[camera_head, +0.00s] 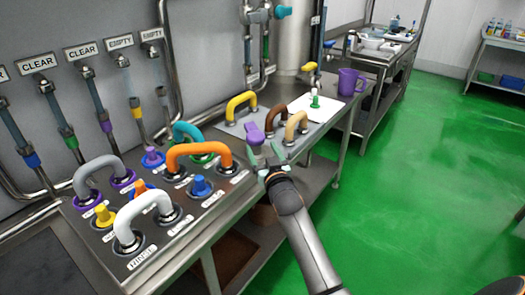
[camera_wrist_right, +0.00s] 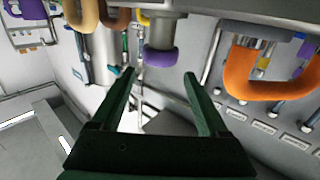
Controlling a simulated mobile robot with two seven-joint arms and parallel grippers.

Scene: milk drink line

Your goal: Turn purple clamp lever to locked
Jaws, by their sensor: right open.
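No contact with the lever can be made out. The lever's base is partly hidden by the gripper. My left gripper is out of view.
An orange pipe handle (camera_head: 200,150) stands close left of the lever; brown (camera_head: 273,115) and tan (camera_head: 296,125) handles stand close right. A white handle (camera_head: 145,212) is at the front left. A purple mug (camera_head: 351,82) stands farther back. Green floor (camera_head: 440,170) is open at right.

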